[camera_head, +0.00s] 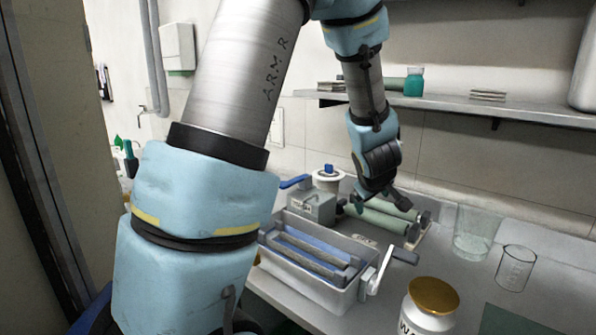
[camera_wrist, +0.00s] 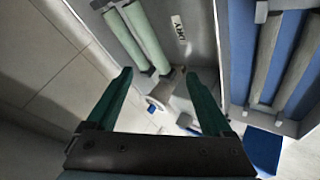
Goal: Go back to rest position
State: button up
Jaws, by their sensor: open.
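My gripper (camera_head: 382,200) hangs from my blue and grey arm above the back of the counter. In the wrist view its two dark green fingers stand wide apart with nothing between the tips (camera_wrist: 158,78). In the head view it is close to the pale green rollers (camera_head: 378,218), behind the grey ink unit (camera_head: 300,284); I cannot tell whether it touches anything. The rollers (camera_wrist: 142,30) also show beyond the fingers in the wrist view. The ink unit has a blue inside, bars across it and a crank handle (camera_head: 392,258) on its right.
A small grey box (camera_head: 312,208) with a white reel stands behind the ink unit. Glass beakers (camera_head: 475,235) and a gold-lidded white jar (camera_head: 428,306) stand at the right. A wall shelf (camera_head: 470,104) with a teal bottle (camera_head: 413,82) is above the counter, near my arm.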

jog(key=s+a+f+m+g+y+b, duration=0.1)
jog(key=s+a+f+m+g, duration=0.1)
jog(key=s+a, duration=0.3)
jog(key=s+a+f+m+g+b, duration=0.1)
jog(key=s+a, duration=0.4)
jog(key=a, duration=0.6)
jog(key=s+a+f+m+g+y+b, duration=0.1)
jog(key=s+a+f+m+g+b, duration=0.1)
jog(key=a, duration=0.7)
jog(key=s+f+m+g, duration=0.1)
jog(key=s+f, duration=0.1)
jog(key=s, duration=0.1)
jog(key=shift+f+g+y, duration=0.2)
jog(key=shift+g+y, duration=0.1)
jog(key=shift+g, duration=0.1)
